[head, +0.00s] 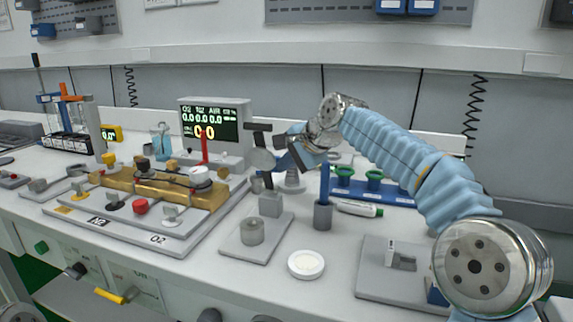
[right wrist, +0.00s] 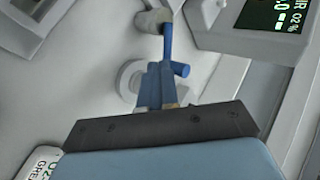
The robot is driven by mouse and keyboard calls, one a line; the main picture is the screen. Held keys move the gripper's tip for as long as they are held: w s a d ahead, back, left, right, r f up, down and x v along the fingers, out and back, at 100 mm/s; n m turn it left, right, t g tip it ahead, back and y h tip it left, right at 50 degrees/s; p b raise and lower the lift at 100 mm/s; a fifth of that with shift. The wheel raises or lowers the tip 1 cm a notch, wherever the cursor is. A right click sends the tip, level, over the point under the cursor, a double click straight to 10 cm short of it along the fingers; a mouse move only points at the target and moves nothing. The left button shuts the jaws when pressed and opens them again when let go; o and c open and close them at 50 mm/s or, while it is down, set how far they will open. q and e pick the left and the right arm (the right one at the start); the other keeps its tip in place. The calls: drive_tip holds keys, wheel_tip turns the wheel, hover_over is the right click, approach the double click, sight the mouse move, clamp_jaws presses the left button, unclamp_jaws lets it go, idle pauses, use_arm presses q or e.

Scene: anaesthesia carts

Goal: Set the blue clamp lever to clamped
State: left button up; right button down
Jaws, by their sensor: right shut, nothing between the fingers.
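The blue clamp lever (right wrist: 168,42) shows in the right wrist view as a thin blue bar running down from a grey hub (right wrist: 153,20). A short blue stub (right wrist: 181,69) sits beside its lower end. My right gripper (right wrist: 160,70) is shut, with its blue fingertips close below the bar. I cannot tell whether they touch it. My left gripper is not in view.
A monitor (head: 215,122) stands behind the stand. A gold-topped valve panel (head: 160,188) is on the left. A blue rod in a grey cup (head: 323,215), a white round dish (head: 306,264) and a blue tray (head: 400,194) are on the right. Some benchtop in front is clear.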

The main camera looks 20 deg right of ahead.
drive_tip(key=v, duration=1)
drive_tip(key=shift+p, duration=0.45)
drive_tip(key=shift+s+a, duration=0.1)
